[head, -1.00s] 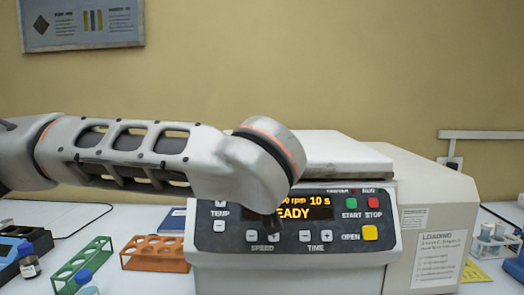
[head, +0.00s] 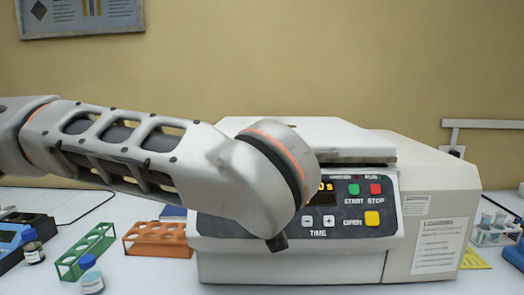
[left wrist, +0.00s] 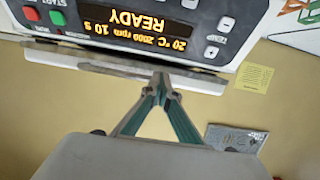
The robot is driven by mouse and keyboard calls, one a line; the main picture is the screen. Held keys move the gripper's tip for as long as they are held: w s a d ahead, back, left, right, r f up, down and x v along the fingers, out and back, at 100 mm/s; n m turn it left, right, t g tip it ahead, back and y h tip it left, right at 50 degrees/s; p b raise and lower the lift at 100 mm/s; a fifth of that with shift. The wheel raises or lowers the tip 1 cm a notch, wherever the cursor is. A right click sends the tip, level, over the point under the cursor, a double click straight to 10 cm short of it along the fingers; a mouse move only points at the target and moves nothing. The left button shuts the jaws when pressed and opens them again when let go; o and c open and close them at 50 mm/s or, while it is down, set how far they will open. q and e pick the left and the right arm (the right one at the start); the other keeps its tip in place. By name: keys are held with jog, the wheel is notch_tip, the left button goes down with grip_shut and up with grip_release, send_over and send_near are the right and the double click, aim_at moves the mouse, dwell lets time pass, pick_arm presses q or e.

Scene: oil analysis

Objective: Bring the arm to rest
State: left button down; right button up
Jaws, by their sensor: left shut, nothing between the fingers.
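My left arm comes in from the left in the head view and crosses in front of the centrifuge (head: 435,200). It covers most of the display and the left buttons. The green START, red STOP and yellow OPEN buttons stay visible, and the lid looks down. In the left wrist view, turned upside down, my left gripper (left wrist: 161,82) is shut and empty, its tips appearing near the lid edge below the panel. The panel display (left wrist: 140,33) reads READY, 10 s. I cannot make out the gripper in the head view. My right gripper is in neither view.
An orange rack (head: 158,240) and a green rack (head: 85,252) stand on the white table left of the centrifuge. Blue-capped bottles (head: 33,248) stand near them. A tube rack (head: 492,232) is at the right. The wall behind carries a poster (head: 80,17).

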pick_arm(q)
jog(key=s+r, duration=0.5)
jog(key=s, duration=0.1)
jog(key=s+d+f+m+g+h, duration=0.1)
jog(key=d+f+m+g+h, duration=0.2)
jog(key=f, duration=0.6)
jog(key=s+d+f+m+g+h, duration=0.1)
jog(key=d+f+m+h, duration=0.2)
jog(key=d+f+h, duration=0.35)
jog(key=a+f+n+y, duration=0.2)
jog(key=a+f+y, duration=0.6)
jog(key=a+f, duration=1.7)
jog(key=s+a+f+m+g+y, duration=0.2)
jog(key=s+a+f+y, duration=0.1)
jog(key=s+a+f, duration=0.6)
jog(key=s+a+f+m+g+y, duration=0.1)
jog(key=s+a+f+g+y, duration=0.15)
jog(key=s+a+f, duration=0.6)
jog(key=w+d+f+n+t+h+p, duration=0.1)
jog(key=d+f+n+t+h, duration=0.2)
jog(key=d+f+h, duration=0.3)
jog(key=d+f+t, duration=0.1)
jog(key=d+f, duration=0.3)
jog(key=d, duration=0.3)
jog(key=shift+w+d+h+p, duration=0.25)
jog(key=shift+w+h+p, duration=0.05)
jog(key=shift+w+p, duration=0.1)
